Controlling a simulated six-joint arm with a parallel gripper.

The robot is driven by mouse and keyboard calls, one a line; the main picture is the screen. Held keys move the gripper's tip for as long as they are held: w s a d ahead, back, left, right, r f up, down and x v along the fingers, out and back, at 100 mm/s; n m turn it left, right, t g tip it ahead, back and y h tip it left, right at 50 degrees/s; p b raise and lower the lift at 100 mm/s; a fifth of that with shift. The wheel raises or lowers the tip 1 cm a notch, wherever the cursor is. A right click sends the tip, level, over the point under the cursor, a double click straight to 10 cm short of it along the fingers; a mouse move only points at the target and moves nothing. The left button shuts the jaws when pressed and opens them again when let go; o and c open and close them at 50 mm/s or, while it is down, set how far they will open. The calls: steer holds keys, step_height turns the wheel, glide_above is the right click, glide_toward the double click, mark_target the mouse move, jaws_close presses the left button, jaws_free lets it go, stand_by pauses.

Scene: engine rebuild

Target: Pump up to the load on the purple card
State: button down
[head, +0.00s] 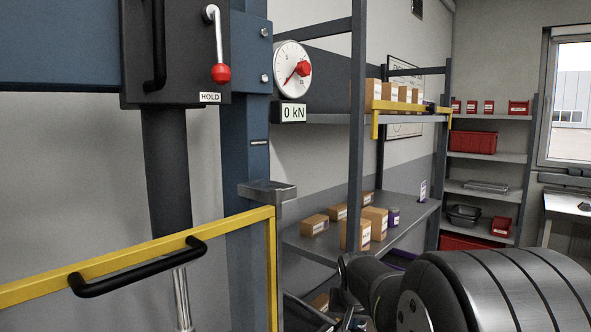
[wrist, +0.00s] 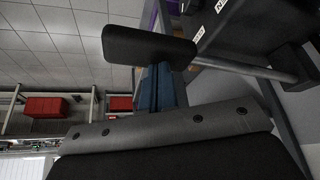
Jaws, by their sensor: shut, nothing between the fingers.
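A lever with a red knob (head: 221,73) hangs down by a HOLD label (head: 210,97). In the wrist view, a black grip on a grey rod (wrist: 150,46), looking like the pump handle, lies just beyond my gripper (wrist: 170,122). My gripper is shut and empty; its fingertips are not clear. In the head view my arm hides the gripper's surroundings.
A yellow guard (head: 137,256) with a black handle (head: 138,267) crosses the front of the press ram (head: 166,165). Shelves (head: 405,235) with cardboard boxes (head: 375,222) stand at centre. A bench is under the window at right.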

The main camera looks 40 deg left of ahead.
step_height(320, 180, down, 4)
steer(key=shift+f, duration=0.2)
step_height(320, 180, up, 16)
stand_by(0.6)
stand_by(0.4)
steer(key=shift+f, duration=1.05)
step_height(320, 180, down, 14)
steer(key=shift+r, duration=0.1)
step_height(320, 180, up, 16)
stand_by(1.2)
